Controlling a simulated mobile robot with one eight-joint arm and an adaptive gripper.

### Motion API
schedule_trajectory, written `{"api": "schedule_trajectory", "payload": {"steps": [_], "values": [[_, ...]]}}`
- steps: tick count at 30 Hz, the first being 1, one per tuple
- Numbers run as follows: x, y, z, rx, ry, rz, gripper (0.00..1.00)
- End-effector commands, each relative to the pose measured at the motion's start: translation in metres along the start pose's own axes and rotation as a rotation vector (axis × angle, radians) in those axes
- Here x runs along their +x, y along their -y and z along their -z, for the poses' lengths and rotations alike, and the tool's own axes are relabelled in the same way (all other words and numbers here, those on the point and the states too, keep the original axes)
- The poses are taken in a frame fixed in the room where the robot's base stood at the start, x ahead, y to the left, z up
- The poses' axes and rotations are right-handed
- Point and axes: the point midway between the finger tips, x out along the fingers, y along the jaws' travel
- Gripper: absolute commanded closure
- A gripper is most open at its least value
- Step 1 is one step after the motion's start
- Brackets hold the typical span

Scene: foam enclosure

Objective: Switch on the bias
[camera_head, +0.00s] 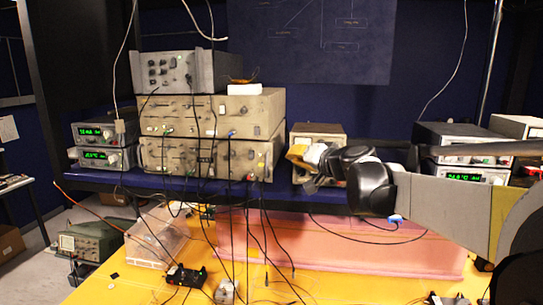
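No label reading "bias" is legible, so I cannot tell which unit or switch it is. Beige rack instruments (262,110) with knobs, switches and cables stand stacked on the blue shelf (120,180). A grey unit with several knobs (165,72) sits on top of them. Supplies with lit green displays stand at the left (92,132) and at the right (462,177). My gripper (306,172) is in front of a smaller beige box (318,130), right of the stack, and hides much of that box's front. Its fingers are small and partly obscured; I see nothing held.
Cables hang in front of the stack down to the yellow table (330,290). A long pink foam block (340,245) and a clear plastic box (158,238) stand below the shelf. A black device (186,276) lies at the table's front. A green instrument (90,242) is lower left.

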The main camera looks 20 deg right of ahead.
Motion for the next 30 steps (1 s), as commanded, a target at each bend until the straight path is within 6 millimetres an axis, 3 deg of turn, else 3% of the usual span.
{"api": "schedule_trajectory", "payload": {"steps": [14, 30], "values": [[-0.007, 0.004, -0.004, 0.000, 0.001, 0.000, 1.00], [-0.043, 0.024, -0.023, 0.000, 0.000, 0.000, 1.00]]}}
